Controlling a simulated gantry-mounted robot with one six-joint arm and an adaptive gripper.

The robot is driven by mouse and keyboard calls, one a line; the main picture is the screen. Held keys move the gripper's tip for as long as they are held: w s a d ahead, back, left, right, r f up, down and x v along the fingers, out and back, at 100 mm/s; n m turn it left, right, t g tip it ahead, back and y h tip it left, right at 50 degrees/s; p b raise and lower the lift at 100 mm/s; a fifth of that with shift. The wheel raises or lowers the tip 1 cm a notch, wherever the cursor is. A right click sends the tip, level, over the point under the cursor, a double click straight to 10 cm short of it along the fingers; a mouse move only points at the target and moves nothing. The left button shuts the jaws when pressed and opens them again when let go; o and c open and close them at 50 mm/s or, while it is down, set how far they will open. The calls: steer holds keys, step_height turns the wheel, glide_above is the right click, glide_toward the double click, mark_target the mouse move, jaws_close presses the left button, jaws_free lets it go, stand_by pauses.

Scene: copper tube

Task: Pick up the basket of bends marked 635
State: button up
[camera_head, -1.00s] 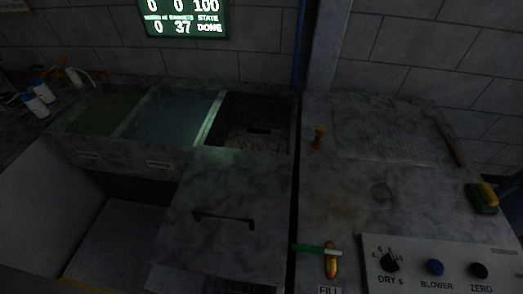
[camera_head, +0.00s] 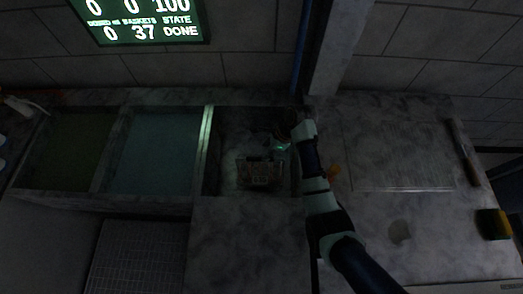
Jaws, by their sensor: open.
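A small basket (camera_head: 259,174) stands in the rightmost compartment (camera_head: 228,135) of the sunken tank row, near its front. It looks pale brownish and filled, but its contents and any 635 marking are too dark and small to read. My arm reaches in from the lower right over the right-hand counter. My gripper (camera_head: 279,147) is over the same compartment, just behind and to the right of the basket, pointing left. It is open and appears apart from the basket. Its fingers are small and dim, and their height above the basket is hard to tell.
Two liquid-filled tanks, greenish (camera_head: 65,150) and bluish (camera_head: 153,150), lie to the left. A post (camera_head: 340,50) rises behind the compartment's right side. A lit display (camera_head: 138,20) reads DONE.

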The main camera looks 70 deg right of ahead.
mark_target(261, 157)
steer(key=b+x, duration=0.1)
steer(key=x, duration=0.1)
steer(key=b+x, duration=0.1)
steer(key=x, duration=0.2)
steer(key=b+x, duration=0.2)
steer(key=shift+s+a+f, duration=0.2)
steer(key=shift+f, duration=0.05)
steer(key=shift+w+r, duration=0.1)
steer(key=shift+f+p, duration=0.25)
steer(key=shift+p, duration=0.15)
jaws_close()
stand_by(0.3)
steer(key=shift+d+r, duration=0.1)
